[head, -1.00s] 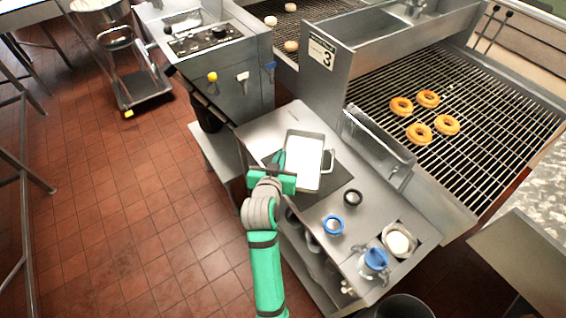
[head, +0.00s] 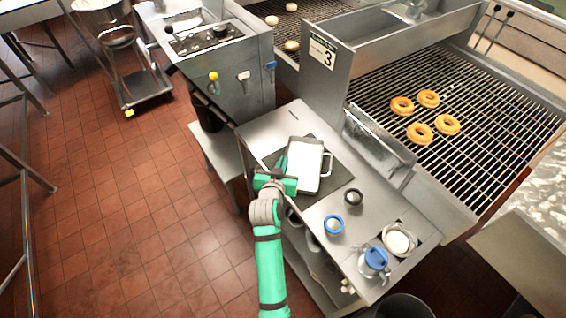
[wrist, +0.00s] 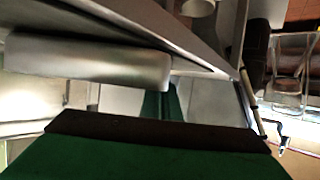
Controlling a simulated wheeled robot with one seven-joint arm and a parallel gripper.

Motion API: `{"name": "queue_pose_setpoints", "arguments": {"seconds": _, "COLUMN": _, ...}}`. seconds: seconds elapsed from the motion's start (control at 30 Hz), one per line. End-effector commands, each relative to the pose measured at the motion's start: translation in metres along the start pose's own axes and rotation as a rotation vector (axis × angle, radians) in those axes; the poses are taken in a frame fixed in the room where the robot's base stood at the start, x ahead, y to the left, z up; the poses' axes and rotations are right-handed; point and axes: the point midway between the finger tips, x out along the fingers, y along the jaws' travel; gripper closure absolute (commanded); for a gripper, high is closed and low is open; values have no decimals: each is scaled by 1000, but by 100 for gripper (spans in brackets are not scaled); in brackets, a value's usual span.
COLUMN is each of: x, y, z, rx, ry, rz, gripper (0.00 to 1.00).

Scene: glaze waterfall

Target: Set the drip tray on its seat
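The drip tray (head: 305,165) is a shallow pale rectangular pan with a metal rim and a loop handle on its right side. In the head view it is over the dark rectangular patch (head: 341,178) on the steel worktop, turned slightly to it. I cannot tell whether it rests flat or is just above. My gripper (head: 284,183) is at the tray's lower left side and appears shut on it; the exact grip is hidden. The wrist view shows a green finger with a dark pad and a rounded metal part (wrist: 90,60) close by.
A fryer grid (head: 460,110) with doughnuts lies beyond a metal wall. A control box (head: 225,75) stands behind.

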Motion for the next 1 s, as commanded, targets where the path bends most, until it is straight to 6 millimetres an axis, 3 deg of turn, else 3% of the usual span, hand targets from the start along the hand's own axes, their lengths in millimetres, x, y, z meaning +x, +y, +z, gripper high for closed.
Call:
{"name": "queue_pose_setpoints", "arguments": {"seconds": 0.13, "x": 1, "y": 1, "z": 1, "rx": 0, "ry": 3, "rz": 1, "gripper": 100}}
{"name": "queue_pose_setpoints", "arguments": {"seconds": 0.23, "x": 1, "y": 1, "z": 3, "rx": 1, "ry": 0, "rz": 2, "gripper": 79}}
{"name": "queue_pose_setpoints", "arguments": {"seconds": 0.63, "x": -2, "y": 1, "z": 0, "rx": 0, "ry": 0, "rz": 2, "gripper": 79}}
{"name": "queue_pose_setpoints", "arguments": {"seconds": 0.77, "x": -19, "y": 4, "z": 0, "rx": 0, "ry": 1, "rz": 5, "gripper": 79}}
{"name": "queue_pose_setpoints", "arguments": {"seconds": 1.0, "x": -67, "y": 4, "z": 0, "rx": 0, "ry": 0, "rz": 5, "gripper": 79}}
